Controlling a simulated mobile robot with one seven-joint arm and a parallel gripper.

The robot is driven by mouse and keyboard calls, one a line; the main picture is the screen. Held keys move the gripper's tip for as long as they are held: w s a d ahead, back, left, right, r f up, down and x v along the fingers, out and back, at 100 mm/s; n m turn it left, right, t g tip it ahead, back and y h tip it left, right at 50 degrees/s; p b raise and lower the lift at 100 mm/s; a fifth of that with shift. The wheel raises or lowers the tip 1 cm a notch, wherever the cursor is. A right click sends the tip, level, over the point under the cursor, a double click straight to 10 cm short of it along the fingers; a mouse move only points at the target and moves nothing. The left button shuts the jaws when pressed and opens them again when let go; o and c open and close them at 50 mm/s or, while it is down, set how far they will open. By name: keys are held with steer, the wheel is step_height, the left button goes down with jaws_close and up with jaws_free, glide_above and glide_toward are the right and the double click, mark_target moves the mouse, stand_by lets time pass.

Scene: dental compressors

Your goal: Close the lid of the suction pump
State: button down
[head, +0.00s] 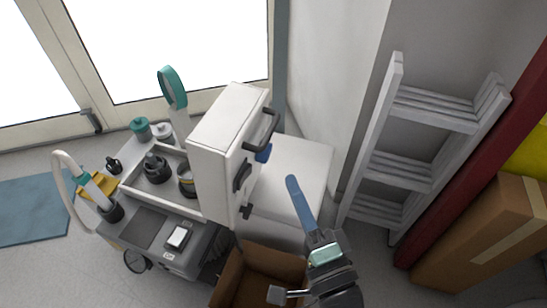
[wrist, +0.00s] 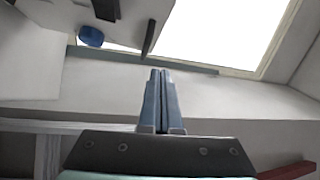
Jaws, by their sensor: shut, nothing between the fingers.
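The suction pump appears to be the white and grey unit on the left in the head view. Its tall white box-like part (head: 222,135) stands upright, with dark handles and a blue knob (head: 263,153) on its right side. I cannot tell for sure which part is the lid. My gripper (head: 292,180) is to the right of the white part, apart from it, with its blue fingers together and empty. In the wrist view the closed fingers (wrist: 160,75) point toward a pale surface, and the blue knob (wrist: 90,37) and dark handles show at upper left.
A white block (head: 300,165) stands behind my gripper. An open brown box (head: 232,282) is on the floor below. A grey ladder-like rack (head: 385,165), a dark red post (head: 470,150) and a cardboard box (head: 490,240) are on the right. Glass doors are at the back left.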

mark_target(241, 163)
steer(key=s+d+f+m+t+h, duration=0.1)
steer(key=s+d+f+m+h, duration=0.1)
steer(key=s+f+m, duration=0.25)
steer(key=a+x, duration=0.2)
steer(key=x, duration=1.1)
steer(key=shift+s+a+r, duration=0.25)
steer(key=shift+s+a, duration=0.05)
steer(key=shift+s, duration=0.05)
steer(key=shift+m, duration=0.25)
